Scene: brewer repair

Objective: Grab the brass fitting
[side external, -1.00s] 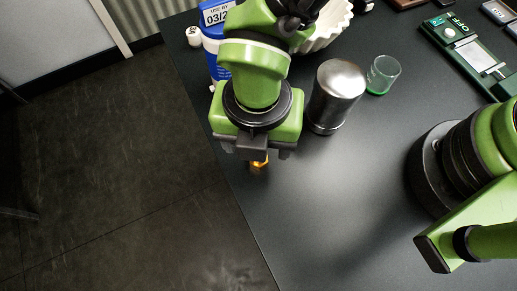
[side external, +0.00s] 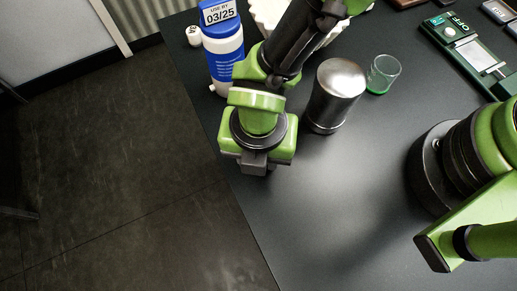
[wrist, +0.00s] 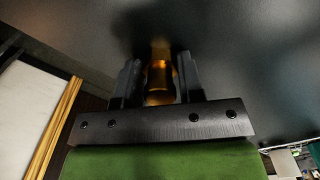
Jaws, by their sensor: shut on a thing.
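The brass fitting (wrist: 159,80) shows in the wrist view as a golden, shiny cylinder between the two dark fingers of my gripper (wrist: 160,78). The fingers are shut on it, one on each side. In the side external view my gripper (side external: 254,168) points down near the left edge of the dark table. The fitting is hidden there by the gripper body.
A blue and white bottle (side external: 223,52) labelled "USE BY 03/25" stands behind my gripper. A metal canister (side external: 336,95) is close on the right, then a glass with green liquid (side external: 382,75). The table's front middle is clear.

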